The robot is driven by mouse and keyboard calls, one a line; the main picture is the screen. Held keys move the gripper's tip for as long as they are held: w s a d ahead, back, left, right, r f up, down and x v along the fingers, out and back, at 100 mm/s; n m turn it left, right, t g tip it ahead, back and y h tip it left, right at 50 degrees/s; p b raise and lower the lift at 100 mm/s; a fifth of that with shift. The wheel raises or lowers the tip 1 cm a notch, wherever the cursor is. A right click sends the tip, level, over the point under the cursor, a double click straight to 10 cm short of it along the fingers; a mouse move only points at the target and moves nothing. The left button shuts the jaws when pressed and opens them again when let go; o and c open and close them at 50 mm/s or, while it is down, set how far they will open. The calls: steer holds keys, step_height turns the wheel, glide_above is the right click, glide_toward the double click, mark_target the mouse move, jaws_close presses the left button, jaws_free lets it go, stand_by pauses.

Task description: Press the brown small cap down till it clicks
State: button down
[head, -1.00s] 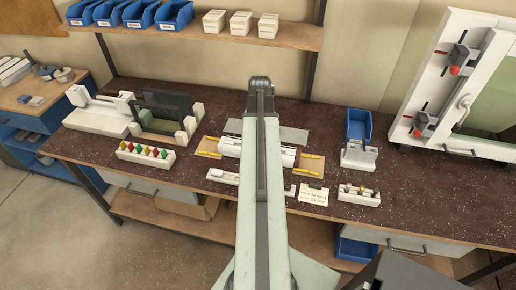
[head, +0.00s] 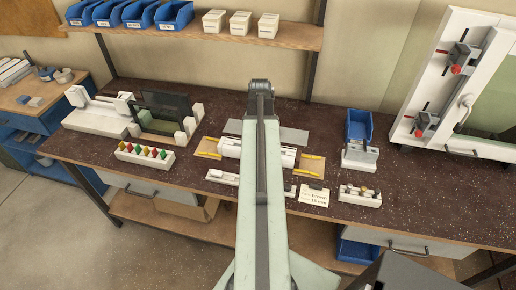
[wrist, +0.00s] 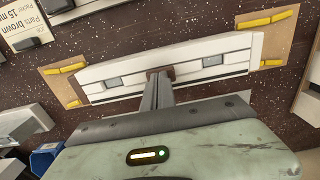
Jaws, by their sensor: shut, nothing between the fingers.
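A white profile (wrist: 170,66) lies on a tan board (wrist: 66,87) on the dark speckled bench; it also shows in the head view (head: 232,146), partly behind my arm. Two grey pieces sit in its groove, one to the left (wrist: 113,83) and one to the right (wrist: 212,60) of my gripper. My gripper (wrist: 160,76) is shut, with its fingertips at the middle of the profile. A small dark brownish piece (wrist: 160,70) shows right at the fingertips. It may be the brown cap, mostly hidden; I cannot tell whether it sits flush or whether the fingers touch it.
Yellow clamp strips (wrist: 268,17) lie at the board's ends. A printed card (head: 314,196) and a white holder with small parts (head: 359,196) lie at the bench front. A rack of coloured pieces (head: 145,154) stands left, a blue bin (head: 358,125) right. The bench's right side has free room.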

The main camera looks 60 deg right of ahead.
stand_by(0.3)
step_height(320, 180, up, 7)
steer(key=p, duration=0.7)
steer(key=shift+f, duration=0.1)
steer(key=w+a+f+n+b, duration=0.3)
steer(key=w+a+n, duration=0.2)
steer(key=w+a, duration=1.45)
steer(key=w+a+f+n+b, duration=0.1)
steer(key=a+n, duration=0.8)
steer(key=a, duration=2.2)
steer(key=shift+w+f+b, duration=0.3)
steer(key=shift+w+b, duration=0.05)
steer(key=shift+w, duration=0.35)
